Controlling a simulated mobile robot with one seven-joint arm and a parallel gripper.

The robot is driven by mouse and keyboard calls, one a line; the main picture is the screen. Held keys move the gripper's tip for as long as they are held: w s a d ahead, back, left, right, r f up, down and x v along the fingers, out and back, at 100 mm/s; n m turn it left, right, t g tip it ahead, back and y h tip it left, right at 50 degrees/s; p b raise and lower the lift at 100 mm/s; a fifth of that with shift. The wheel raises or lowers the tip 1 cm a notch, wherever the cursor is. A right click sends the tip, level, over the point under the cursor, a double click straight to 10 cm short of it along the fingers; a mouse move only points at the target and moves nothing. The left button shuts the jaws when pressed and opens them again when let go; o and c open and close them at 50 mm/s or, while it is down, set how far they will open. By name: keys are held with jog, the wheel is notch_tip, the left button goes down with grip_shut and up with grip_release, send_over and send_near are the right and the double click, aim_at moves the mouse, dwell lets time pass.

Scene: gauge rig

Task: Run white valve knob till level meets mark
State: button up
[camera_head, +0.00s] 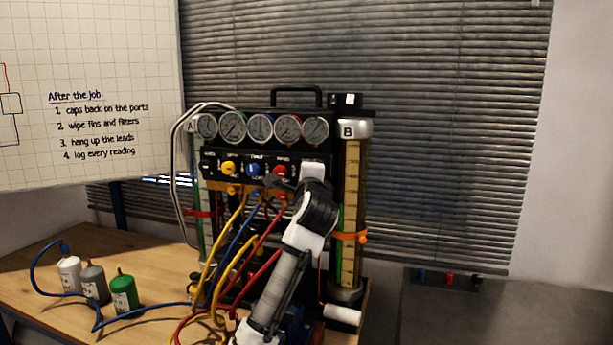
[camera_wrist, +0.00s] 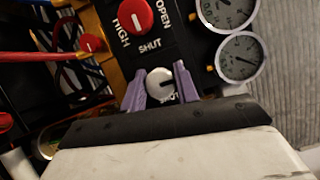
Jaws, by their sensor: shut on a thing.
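The white valve knob (camera_wrist: 160,84) is in the wrist view, on the rig's black panel, with its lettering partly covered. My gripper (camera_wrist: 159,70) has its two purple fingers on either side of the knob and is shut on it. In the head view my arm covers the right end of the knob row, so the white knob cannot be made out. Sight tube B (camera_head: 350,190) stands at the rig's right with an orange mark clamp (camera_head: 349,236). Sight tube A (camera_head: 200,185) at the left has a red clamp (camera_head: 203,212). The exact liquid levels are too small to tell.
The red knob (camera_wrist: 136,15) sits close to the white one, and a gauge (camera_wrist: 240,57) is at its right. Yellow (camera_head: 229,168) and blue (camera_head: 253,170) knobs are further left. Hoses hang before the rig. Several bottles (camera_head: 123,294) stand on the wooden bench (camera_head: 40,315).

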jog(key=o, duration=1)
jog(key=shift+c, duration=0.2)
jog(key=s+b, duration=0.4)
jog(key=s, duration=0.9)
jog(key=shift+s+d+f+b, duration=0.3)
jog(key=shift+s+d+f, duration=0.05)
jog(key=shift+s+d, duration=0.1)
